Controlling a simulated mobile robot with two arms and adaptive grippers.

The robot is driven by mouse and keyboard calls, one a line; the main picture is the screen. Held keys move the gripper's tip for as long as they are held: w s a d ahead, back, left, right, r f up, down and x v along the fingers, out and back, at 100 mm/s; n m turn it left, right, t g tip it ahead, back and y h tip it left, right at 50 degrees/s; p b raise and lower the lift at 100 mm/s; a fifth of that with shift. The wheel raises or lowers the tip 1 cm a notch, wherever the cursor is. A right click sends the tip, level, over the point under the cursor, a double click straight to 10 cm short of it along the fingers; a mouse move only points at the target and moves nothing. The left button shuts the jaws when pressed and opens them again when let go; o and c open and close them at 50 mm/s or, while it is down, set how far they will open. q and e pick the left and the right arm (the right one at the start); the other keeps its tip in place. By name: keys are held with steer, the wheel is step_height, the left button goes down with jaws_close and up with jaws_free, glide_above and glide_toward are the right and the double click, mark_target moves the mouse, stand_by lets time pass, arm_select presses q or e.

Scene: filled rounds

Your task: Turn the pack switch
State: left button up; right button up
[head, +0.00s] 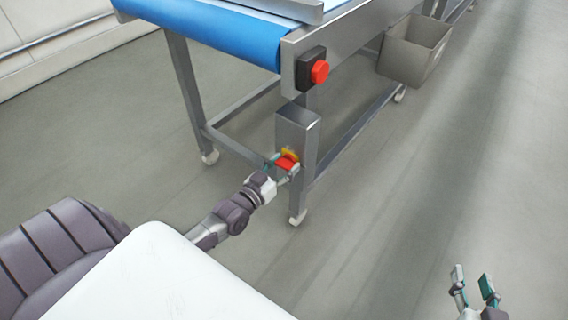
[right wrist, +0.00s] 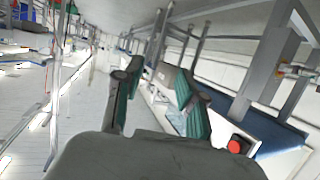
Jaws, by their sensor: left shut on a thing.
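The pack switch (head: 288,161) is a red handle with a yellow part above it, on the front of a grey metal box (head: 297,118) at the conveyor's near leg. My left gripper (head: 283,169) is shut on the red handle, with one finger on each side. The fingers partly cover the switch, so its exact angle is hard to tell. My right gripper (head: 474,287) is open and empty, low at the right over bare floor. Its spread fingers also show in the right wrist view (right wrist: 158,100).
A conveyor with a blue belt (head: 220,32) stands above the box. A red push button (head: 320,71) on a black housing sits on its end, above the switch. A grey bin (head: 415,50) hangs at its right side. The floor at the right is clear.

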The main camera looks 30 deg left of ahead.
arm_select(q)
steer(key=n+p, duration=0.1)
steer(key=n, duration=0.2)
steer(key=shift+n+p, duration=0.3)
steer(key=shift+n, duration=0.7)
arm_select(e)
steer(key=s+d+f+g+h, duration=0.1)
steer(key=s+d+f+g, duration=0.1)
steer(key=s+f+g, duration=0.3)
steer(key=shift+s+d+f+h, duration=0.3)
steer(key=shift+s+f, duration=0.25)
steer(key=shift+f, duration=0.2)
arm_select(q)
steer(key=o, duration=1.2)
steer(key=shift+c, duration=0.2)
steer(key=shift+s, duration=0.1)
steer(key=s, duration=1.1)
steer(key=shift+s+a, duration=0.4)
steer(key=shift+a, duration=0.05)
